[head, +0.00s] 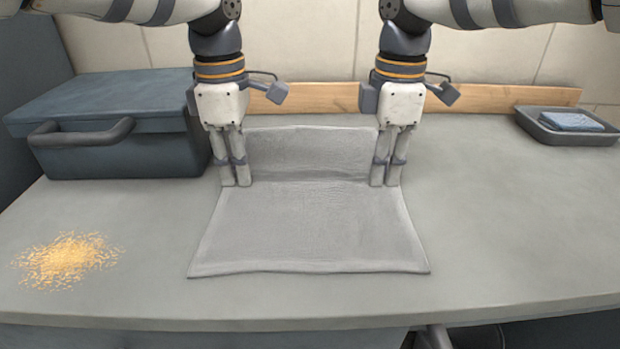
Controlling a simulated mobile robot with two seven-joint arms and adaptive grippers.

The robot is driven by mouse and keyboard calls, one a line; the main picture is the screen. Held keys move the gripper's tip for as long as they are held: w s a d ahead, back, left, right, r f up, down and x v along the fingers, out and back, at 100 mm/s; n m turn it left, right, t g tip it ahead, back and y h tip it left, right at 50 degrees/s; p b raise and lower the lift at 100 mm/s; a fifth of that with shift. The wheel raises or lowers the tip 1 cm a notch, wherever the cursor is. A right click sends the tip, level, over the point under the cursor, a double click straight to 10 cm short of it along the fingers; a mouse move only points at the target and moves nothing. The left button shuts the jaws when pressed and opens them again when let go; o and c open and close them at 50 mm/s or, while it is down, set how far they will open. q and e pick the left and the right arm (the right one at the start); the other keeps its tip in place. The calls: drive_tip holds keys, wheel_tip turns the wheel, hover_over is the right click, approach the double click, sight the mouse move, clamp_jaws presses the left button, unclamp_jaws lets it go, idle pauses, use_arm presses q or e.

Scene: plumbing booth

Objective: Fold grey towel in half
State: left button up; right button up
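The grey towel (308,228) lies on the counter in the middle of the head view. Its near part is flat, with the near edge close to the counter front. A ridge crosses the towel at fingertip level, and the darker far part (312,152) shows behind it. My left gripper (235,185) points down at the left end of this ridge. My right gripper (385,185) points down at its right end. The fingers of each are close together and look shut on the towel's sides. The fingers hide the exact grip and parts of the side edges.
A dark blue toolbox (120,122) stands at the back left. A pile of yellowish shavings (65,260) lies at the front left. A grey tray (545,130) with a blue sponge (571,121) is at the back right. The counter (500,220) is clear right of the towel.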

use_arm(q)
drive_tip(key=shift+s+f, duration=0.1)
drive_tip(key=shift+f, duration=0.25)
clamp_jaws()
use_arm(e)
drive_tip(key=shift+f, duration=0.3)
clamp_jaws()
drive_tip(key=shift+s, duration=0.1)
